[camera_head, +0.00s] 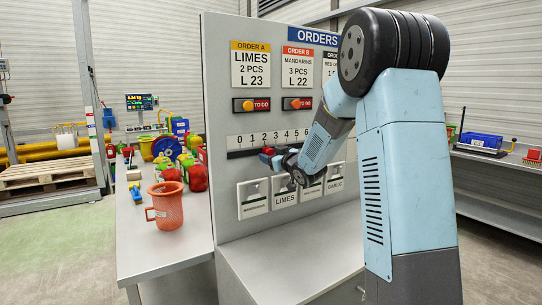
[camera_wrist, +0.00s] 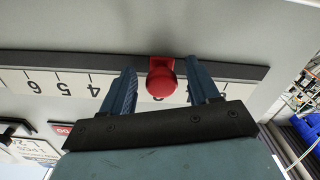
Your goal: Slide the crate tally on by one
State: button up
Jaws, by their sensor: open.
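The crate tally is a white number scale (camera_head: 240,142) on the grey board, with a dark rail under it and a red slider knob. In the head view the red knob (camera_head: 267,151) appears near the 2, partly hidden by my gripper (camera_head: 274,158). In the wrist view, seen upside down, the knob (camera_wrist: 161,78) sits on the rail (camera_wrist: 100,66) between the fingers of my gripper (camera_wrist: 161,88). The fingers are open, one on each side of the knob, with gaps visible. The knob and fingers hide the numbers behind them.
A side table holds an orange mug (camera_head: 166,206) and coloured items. The ledge (camera_head: 290,262) below is clear.

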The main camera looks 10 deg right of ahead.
jog(key=shift+w+a, duration=0.2)
jog(key=shift+w, duration=0.3)
jog(key=shift+c, duration=0.3)
grip_shut()
